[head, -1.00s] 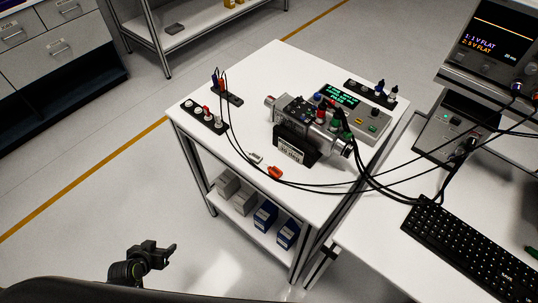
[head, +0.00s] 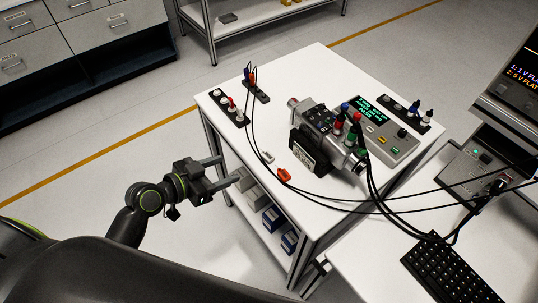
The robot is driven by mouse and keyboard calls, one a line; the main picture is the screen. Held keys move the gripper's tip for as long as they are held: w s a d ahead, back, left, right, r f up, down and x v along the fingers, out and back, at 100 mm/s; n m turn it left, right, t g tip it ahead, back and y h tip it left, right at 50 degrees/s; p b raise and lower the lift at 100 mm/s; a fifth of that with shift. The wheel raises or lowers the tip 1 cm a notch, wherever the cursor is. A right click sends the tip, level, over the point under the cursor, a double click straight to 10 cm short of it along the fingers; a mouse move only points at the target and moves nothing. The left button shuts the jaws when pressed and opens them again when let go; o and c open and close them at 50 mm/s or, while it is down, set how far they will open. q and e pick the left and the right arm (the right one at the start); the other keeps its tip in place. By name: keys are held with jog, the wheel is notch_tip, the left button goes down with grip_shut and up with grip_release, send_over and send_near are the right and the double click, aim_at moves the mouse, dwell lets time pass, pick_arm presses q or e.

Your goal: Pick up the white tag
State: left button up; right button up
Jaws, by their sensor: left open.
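The white tag (head: 268,157) lies flat on the white table (head: 310,215), near its front left edge. An orange tag (head: 284,175) lies close to it, just to the right and nearer to me. My left gripper (head: 229,172) is open and empty. It is in front of the table's left side, to the left of the white tag and apart from it. My right gripper is not in view.
A servo motor in a black stand (head: 308,153) sits behind the tags. Black cables (head: 345,207) loop across the table close to them. A dark connector strip (head: 229,109) lies at the left corner. A keyboard (head: 450,270) is on the right-hand bench.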

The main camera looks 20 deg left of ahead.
pick_arm(q)
jog(key=p, duration=0.2)
send_near(268, 156)
jog(key=x, duration=0.3)
jog(key=shift+w+a+r, duration=0.1)
jog(key=shift+w+a, duration=0.1)
jog(key=shift+a, duration=0.05)
jog(key=shift+w+d+p, duration=0.5)
jog(key=shift+s+f+p+x, duration=0.15)
jog(key=shift+p+x, duration=0.15)
jog(key=shift+x, duration=0.75)
jog(key=shift+s+f+p+x, duration=0.1)
jog(key=shift+f+p+x, duration=0.15)
jog(key=shift+x, duration=0.75)
jog(key=shift+r, duration=0.1)
jog(key=shift+c, duration=0.3)
jog(key=c, duration=1)
